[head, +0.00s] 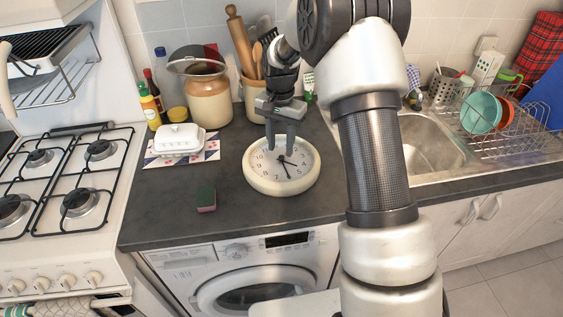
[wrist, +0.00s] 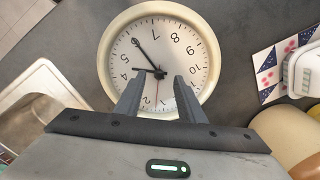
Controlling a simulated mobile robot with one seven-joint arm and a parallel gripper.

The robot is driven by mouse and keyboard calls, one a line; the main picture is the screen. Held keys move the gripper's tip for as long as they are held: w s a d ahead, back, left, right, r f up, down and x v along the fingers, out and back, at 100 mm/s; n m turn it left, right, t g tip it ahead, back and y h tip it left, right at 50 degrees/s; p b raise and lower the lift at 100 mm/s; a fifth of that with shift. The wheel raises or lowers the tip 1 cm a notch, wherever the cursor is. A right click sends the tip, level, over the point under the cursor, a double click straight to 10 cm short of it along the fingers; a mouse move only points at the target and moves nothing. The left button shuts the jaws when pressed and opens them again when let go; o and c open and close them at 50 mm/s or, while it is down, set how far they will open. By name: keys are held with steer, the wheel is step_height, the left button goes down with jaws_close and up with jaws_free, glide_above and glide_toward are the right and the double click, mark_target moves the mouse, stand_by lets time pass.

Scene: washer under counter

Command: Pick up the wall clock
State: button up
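The wall clock (head: 281,181) lies face up on the dark counter, round with a thick cream rim and a white dial with black numbers. It also shows in the wrist view (wrist: 113,50), where its face fills the upper middle. My gripper (head: 280,147) points down over the far part of the clock. In the wrist view my gripper (wrist: 160,85) has its two fingers apart, with dial visible between them. Both fingertips appear over the face near the 12 side. I cannot tell whether they touch it.
A green and pink sponge (head: 206,198) lies left of the clock. A white butter dish (head: 179,139) on a patterned mat, a crock (head: 207,100) and a utensil pot stand behind. The gas stove (head: 65,190) is left; the sink (head: 430,150) and dish rack (head: 515,120) are right.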

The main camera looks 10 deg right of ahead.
mark_target(281, 156)
step_height(281, 156, down, 3)
steer(key=shift+d+f, duration=0.15)
steer(key=shift+f, duration=0.05)
steer(key=shift+c, duration=0.2)
jaws_close()
steer(key=shift+r, duration=0.1)
steer(key=shift+w, duration=0.1)
